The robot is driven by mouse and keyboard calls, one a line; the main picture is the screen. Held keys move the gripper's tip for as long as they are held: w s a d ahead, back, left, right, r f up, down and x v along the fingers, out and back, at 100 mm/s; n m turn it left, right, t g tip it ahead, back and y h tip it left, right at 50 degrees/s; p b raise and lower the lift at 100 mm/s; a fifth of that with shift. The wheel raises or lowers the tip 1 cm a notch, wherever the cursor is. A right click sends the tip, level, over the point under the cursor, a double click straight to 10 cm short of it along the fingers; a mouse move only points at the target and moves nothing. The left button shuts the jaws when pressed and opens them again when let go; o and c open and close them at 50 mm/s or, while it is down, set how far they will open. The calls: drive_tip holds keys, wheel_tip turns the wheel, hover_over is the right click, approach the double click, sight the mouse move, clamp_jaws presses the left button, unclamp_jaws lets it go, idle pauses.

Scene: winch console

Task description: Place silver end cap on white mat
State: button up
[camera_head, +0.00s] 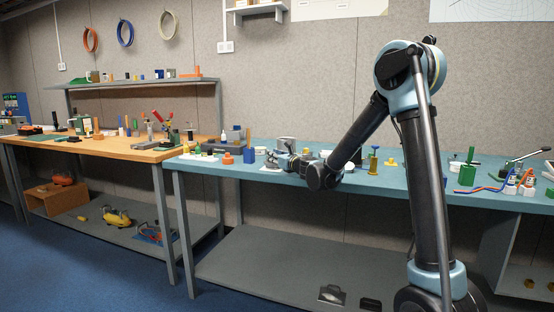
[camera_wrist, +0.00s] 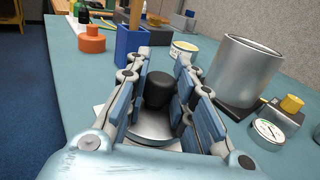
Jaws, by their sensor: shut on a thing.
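The silver end cap (camera_wrist: 150,127) is a flat, shiny disc with a black knob (camera_wrist: 160,87) on top. In the wrist view my gripper (camera_wrist: 159,95) is shut on it, with its fingers on both sides of the knob. I cannot tell whether the cap touches the mat. In the head view my gripper (camera_head: 284,160) is low over the blue bench, beside the white mat (camera_head: 268,170); the cap is too small to make out there.
In the wrist view a large silver cylinder (camera_wrist: 245,70) and a round gauge (camera_wrist: 268,131) stand close on the right. A blue box (camera_wrist: 131,45) and an orange piece (camera_wrist: 91,40) stand beyond on the left. The blue bench top (camera_wrist: 70,75) is bare at left.

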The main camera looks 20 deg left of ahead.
drive_tip(key=o, duration=0.9)
drive_tip(key=shift+f, duration=0.1)
drive_tip(key=shift+o, duration=0.2)
drive_tip(key=v, duration=1.2)
